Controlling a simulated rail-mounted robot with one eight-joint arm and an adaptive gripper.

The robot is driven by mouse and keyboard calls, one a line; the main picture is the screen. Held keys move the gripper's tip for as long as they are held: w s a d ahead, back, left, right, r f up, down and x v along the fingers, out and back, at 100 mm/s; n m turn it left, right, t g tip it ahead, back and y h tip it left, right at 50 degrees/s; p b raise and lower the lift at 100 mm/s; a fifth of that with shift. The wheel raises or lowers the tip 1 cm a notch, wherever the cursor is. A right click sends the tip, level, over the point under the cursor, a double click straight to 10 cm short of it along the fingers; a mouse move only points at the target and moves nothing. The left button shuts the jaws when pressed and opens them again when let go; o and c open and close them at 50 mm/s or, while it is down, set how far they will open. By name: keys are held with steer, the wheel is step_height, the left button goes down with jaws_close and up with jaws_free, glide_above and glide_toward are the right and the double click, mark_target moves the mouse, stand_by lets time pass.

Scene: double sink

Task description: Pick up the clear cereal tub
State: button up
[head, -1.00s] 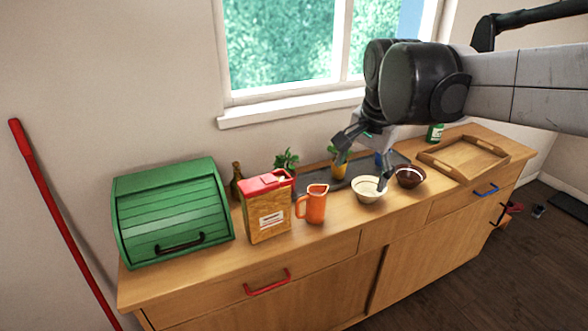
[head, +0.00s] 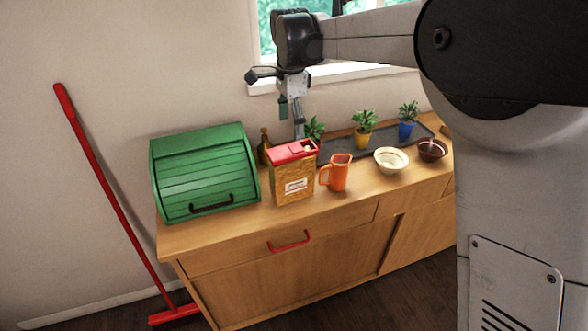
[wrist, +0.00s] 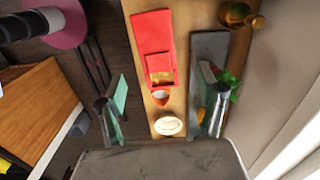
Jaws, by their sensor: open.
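The clear cereal tub (head: 294,184) stands upright on the wooden cabinet, between the green bread box and the orange jug. It has a red lid and a pale label, and brown cereal shows through its walls. In the wrist view its red lid (wrist: 153,32) is at the top middle, beyond and between the fingers. My gripper (head: 291,118) is open and empty, pointing down above and seemingly behind the tub, apart from it. Both fingers show in the wrist view (wrist: 166,98), spread wide.
A green bread box (head: 205,173) stands left of the tub. An orange jug (head: 340,174) is close on its right, then a cream bowl (head: 391,161) and a brown bowl (head: 432,150). A dark bottle (head: 264,147) and a grey tray (head: 345,147) with potted plants are behind.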

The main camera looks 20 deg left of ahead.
mark_target(292, 148)
step_height(292, 148, down, 8)
steer(key=shift+r, duration=0.1)
steer(key=shift+s+d+f+p, duration=0.15)
steer(key=shift+f+p, duration=0.6)
steer(key=shift+f, duration=1.9)
steer(key=shift+c, duration=0.4)
jaws_close()
